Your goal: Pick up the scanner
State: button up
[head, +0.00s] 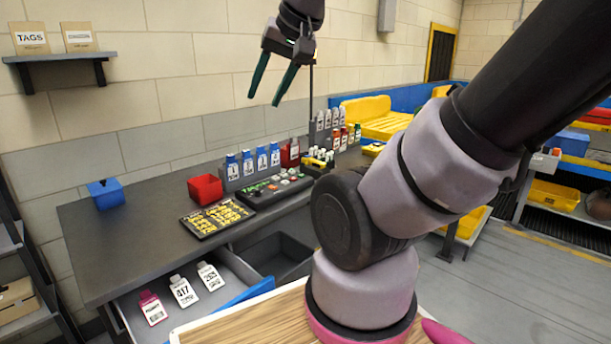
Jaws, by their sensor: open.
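My gripper (264,99) hangs high in front of the wall, above the grey workbench (130,228). Its two dark green fingers point down and are apart, with nothing between them. I cannot clearly pick out a scanner. A small yellow and dark item (318,160) lies on the bench near the colored bottles, but it is too small to identify. My gripper is well above it and apart from it. My arm hides the right part of the bench.
Blue tags stand in a rack (232,173). Nearby are a red bin (205,189), a blue box (106,193), a yellow-marked board (216,217) and a dark button panel (270,190). An open drawer (240,267) holds three labelled tags. The bench's left front is clear.

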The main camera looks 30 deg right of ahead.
aim_at(311, 160)
jog(key=i+l+z, duration=0.15)
jog(key=z, duration=0.15)
jog(key=i+l+z, duration=0.1)
jog(key=z, duration=0.15)
jog(key=i+l+z, duration=0.15)
jog(key=i+z, duration=0.3)
jog(key=i, duration=0.25)
jog(key=i+l+u, duration=0.15)
jog(key=i+u, duration=0.2)
jog(key=i, duration=0.15)
